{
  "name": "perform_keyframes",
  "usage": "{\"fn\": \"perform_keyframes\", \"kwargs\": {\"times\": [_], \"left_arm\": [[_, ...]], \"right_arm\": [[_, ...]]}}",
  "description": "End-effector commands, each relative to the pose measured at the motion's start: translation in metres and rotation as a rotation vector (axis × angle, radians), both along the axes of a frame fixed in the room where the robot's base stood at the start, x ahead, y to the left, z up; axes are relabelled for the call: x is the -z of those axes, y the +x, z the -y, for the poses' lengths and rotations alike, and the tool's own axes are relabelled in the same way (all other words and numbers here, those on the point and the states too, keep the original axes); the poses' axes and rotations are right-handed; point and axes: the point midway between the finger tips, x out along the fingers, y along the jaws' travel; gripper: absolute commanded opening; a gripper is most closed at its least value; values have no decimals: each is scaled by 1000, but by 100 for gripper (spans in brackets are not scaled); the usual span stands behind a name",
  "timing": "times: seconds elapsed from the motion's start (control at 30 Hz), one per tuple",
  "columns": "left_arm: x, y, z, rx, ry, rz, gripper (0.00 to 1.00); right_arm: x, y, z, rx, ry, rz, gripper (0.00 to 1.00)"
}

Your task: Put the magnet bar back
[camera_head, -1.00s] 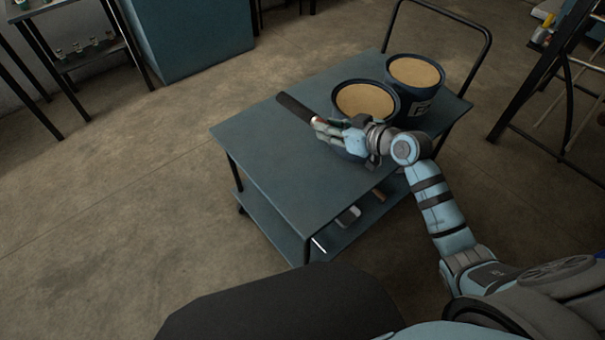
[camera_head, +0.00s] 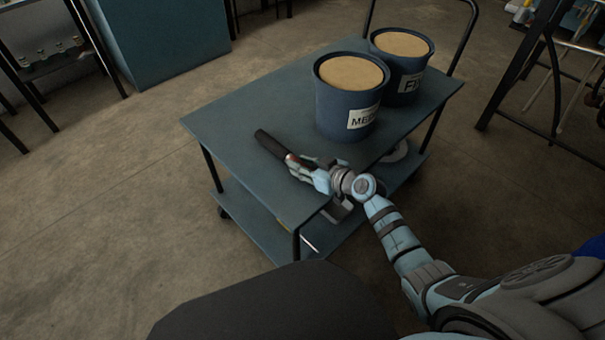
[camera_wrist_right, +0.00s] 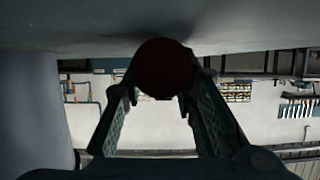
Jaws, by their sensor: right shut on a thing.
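The magnet bar (camera_head: 270,145) is a dark rod with a short reddish and metallic part near my fingers. My right gripper (camera_head: 296,165) is shut on it and holds it low at the near side of the blue cart top (camera_head: 235,115). I cannot tell whether the bar touches the top. In the right wrist view the bar shows end-on as a dark red disc (camera_wrist_right: 163,69) between the two fingers. My left gripper is not in view.
Two blue tubs with tan contents stand on the cart: one labelled "ME..." (camera_head: 337,117) and another (camera_head: 408,87) behind it. Small items lie on the lower shelf (camera_head: 255,220). A blue cabinet (camera_head: 160,45) stands at the back left. A black frame (camera_head: 520,70) stands at right.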

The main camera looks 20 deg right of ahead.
Motion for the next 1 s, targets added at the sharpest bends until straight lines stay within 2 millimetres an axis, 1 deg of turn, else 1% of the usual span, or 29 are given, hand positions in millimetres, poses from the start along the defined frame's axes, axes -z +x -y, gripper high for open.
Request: {"fn": "perform_keyframes", "kwargs": {"times": [0.03, 0.1, 0.27, 0.57, 0.6, 0.7, 1.0], "left_arm": [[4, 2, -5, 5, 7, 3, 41], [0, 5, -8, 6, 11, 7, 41], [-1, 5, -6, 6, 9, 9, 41], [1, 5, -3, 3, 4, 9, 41], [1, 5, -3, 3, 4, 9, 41], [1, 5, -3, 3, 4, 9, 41], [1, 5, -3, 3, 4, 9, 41]], "right_arm": [[3, 1, 0, 1, 0, 4, 0], [0, 1, 0, 1, 0, 4, 0], [0, 1, 0, 0, 1, 3, 0], [10, 0, 0, -1, 1, 0, 0], [11, 0, 0, -1, 0, -2, 31], [12, -1, 0, -2, 0, -5, 46], [16, -3, 0, -3, -2, -13, 46]]}}
